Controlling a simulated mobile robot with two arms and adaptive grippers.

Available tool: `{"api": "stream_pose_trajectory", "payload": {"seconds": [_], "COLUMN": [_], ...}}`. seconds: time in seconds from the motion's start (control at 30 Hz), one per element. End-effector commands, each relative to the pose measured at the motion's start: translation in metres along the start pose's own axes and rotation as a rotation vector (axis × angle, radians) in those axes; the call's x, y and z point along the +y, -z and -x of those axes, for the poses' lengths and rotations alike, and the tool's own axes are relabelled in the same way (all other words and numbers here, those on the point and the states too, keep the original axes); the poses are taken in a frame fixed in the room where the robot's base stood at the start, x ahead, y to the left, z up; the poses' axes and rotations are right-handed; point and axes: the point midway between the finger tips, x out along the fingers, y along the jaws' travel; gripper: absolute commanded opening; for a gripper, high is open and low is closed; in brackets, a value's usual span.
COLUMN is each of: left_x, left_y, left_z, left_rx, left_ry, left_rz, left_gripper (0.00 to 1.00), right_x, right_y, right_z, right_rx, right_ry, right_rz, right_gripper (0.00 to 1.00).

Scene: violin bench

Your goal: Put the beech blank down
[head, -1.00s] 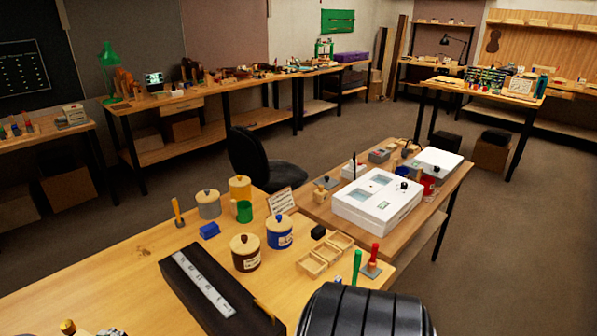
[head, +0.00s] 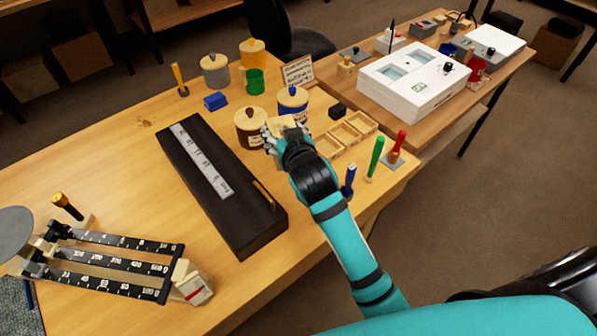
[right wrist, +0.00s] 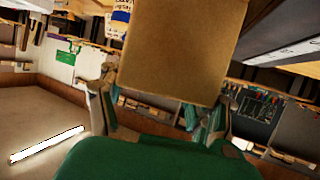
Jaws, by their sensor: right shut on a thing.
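My right gripper (head: 275,136) is over the wooden bench, close to the brown lidded jar (head: 249,127) and left of the open wooden compartment box (head: 345,135). It is shut on the beech blank, a plain tan block (right wrist: 185,45) that fills the upper middle of the right wrist view between the two fingers. In the head view the blank is mostly hidden by the gripper, and I cannot tell whether it touches the bench. My left gripper is not in view.
A long dark block with a white scale strip (head: 205,165) lies left of the gripper. A beam balance (head: 110,262) stands at the lower left. A blue jar (head: 292,105) and upright blue, green and red handled tools (head: 375,158) are near. Bare bench lies left of the dark block.

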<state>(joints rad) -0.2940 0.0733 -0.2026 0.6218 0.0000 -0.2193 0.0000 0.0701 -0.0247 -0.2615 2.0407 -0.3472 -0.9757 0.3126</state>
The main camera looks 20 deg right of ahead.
Motion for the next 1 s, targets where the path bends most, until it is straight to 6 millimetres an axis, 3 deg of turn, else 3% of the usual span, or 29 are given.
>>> {"api": "stream_pose_trajectory", "payload": {"seconds": [0.3, 0.7, 1.0], "left_x": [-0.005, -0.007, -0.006], "left_y": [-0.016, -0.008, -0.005], "left_z": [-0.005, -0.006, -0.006], "left_rx": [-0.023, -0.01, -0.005], "left_ry": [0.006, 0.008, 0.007], "left_rz": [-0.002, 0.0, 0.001], "left_gripper": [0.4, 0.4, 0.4], "right_x": [-0.008, -0.008, -0.008], "right_y": [-0.047, -0.091, -0.096], "right_z": [-0.028, -0.046, -0.048], "right_rx": [-0.004, -0.002, 0.001], "right_ry": [0.005, 0.006, 0.006], "right_rz": [0.004, 0.004, 0.002], "right_gripper": [0.17, 0.17, 0.17]}}
